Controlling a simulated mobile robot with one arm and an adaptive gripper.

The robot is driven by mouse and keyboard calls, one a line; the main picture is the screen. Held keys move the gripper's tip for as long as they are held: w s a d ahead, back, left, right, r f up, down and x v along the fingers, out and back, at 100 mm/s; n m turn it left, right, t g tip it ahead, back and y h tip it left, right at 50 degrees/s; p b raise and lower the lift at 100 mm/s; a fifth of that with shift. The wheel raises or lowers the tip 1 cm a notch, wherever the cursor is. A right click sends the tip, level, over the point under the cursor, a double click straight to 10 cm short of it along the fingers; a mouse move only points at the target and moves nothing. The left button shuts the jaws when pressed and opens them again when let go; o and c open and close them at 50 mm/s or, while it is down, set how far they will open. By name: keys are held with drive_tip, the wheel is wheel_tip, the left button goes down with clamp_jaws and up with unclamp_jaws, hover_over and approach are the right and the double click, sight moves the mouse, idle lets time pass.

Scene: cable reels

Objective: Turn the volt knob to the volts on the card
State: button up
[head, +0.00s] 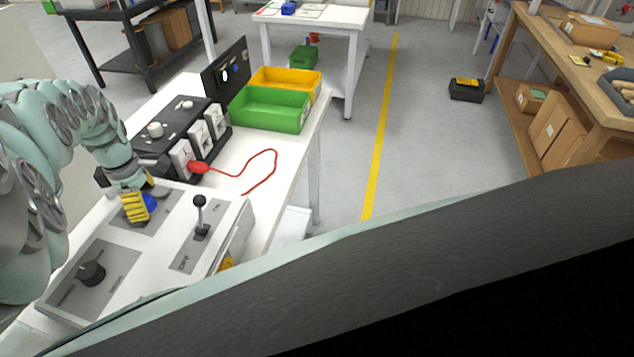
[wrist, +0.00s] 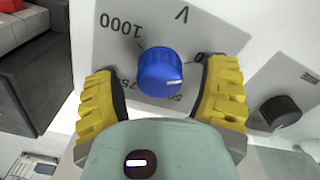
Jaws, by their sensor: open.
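The blue volt knob (wrist: 160,72) sits on a grey panel (wrist: 215,30) marked V, with 1000 and partly covered numbers around it. Its white mark faces the lower right in the wrist view; the exact value it points at is unclear. My gripper (wrist: 163,78) is open, its yellow fingers on either side of the knob with gaps to it. In the head view my gripper (head: 135,207) is over the white console, with the blue knob (head: 151,203) partly hidden behind a finger. I cannot make out a card with volts in either view.
A black knob (head: 92,272) and an upright lever (head: 199,212) are on the same console. Behind it stand a black unit with white sockets (head: 181,158), a red cable (head: 262,165), a green bin (head: 268,112) and a yellow bin (head: 290,80).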

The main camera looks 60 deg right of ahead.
drive_tip(key=shift+o, duration=0.3)
drive_tip(key=c, duration=1.3)
